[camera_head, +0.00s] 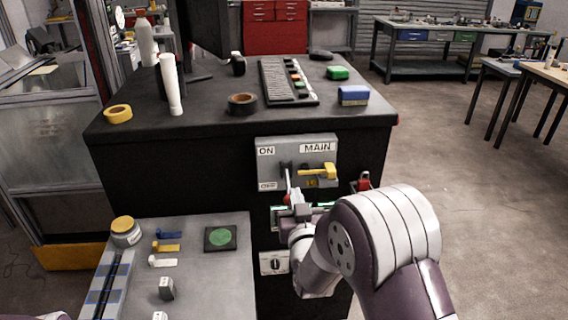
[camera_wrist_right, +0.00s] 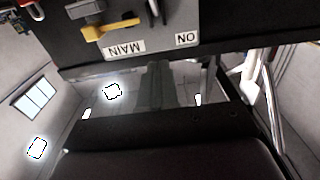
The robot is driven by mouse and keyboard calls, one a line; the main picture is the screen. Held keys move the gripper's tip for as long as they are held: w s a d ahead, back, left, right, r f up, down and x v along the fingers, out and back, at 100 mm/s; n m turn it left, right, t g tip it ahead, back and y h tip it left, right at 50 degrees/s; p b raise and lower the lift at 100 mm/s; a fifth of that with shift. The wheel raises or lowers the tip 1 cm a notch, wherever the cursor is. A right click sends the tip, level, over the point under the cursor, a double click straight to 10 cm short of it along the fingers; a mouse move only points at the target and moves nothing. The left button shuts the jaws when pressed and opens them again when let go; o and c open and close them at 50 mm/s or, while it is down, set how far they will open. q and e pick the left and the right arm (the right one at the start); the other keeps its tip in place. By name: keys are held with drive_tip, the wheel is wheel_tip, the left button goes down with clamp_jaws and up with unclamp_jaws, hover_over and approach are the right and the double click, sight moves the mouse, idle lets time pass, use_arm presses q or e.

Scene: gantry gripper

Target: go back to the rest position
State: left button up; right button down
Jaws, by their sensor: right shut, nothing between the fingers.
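My right arm comes in from the lower right of the head view. Its gripper (camera_head: 299,210) is shut and empty, in front of the cabinet just below the grey switch panel (camera_head: 268,153); I cannot tell whether it touches anything. The panel carries ON and MAIN labels, a yellow lever (camera_head: 318,172) lying sideways and a dark upright lever at its left. In the right wrist view the panel (camera_wrist_right: 165,22) appears upside down with the yellow lever (camera_wrist_right: 108,29). My left gripper is out of view.
The black cabinet (camera_head: 210,150) holds tape rolls, a white bottle, a keyboard-like block and blue and green blocks. A red part (camera_head: 364,182) sticks out right of the panel. A grey side table (camera_head: 210,285) with a green button (camera_head: 220,237) stands lower left.

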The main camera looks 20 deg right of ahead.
drive_tip(key=s+a+f+n+g+y+p, duration=0.15)
drive_tip(key=s+a+f+g+y, duration=0.25)
drive_tip(key=s+f+g, duration=0.6)
drive_tip(key=s+a+r+n+g+p, duration=0.1)
drive_tip(key=s+a+r+g+p, duration=0.2)
drive_tip(key=s, duration=0.8)
drive_tip(key=shift+r+g+p, duration=1)
drive_tip(key=shift+r+g, duration=0.1)
drive_tip(key=shift+g, duration=0.5)
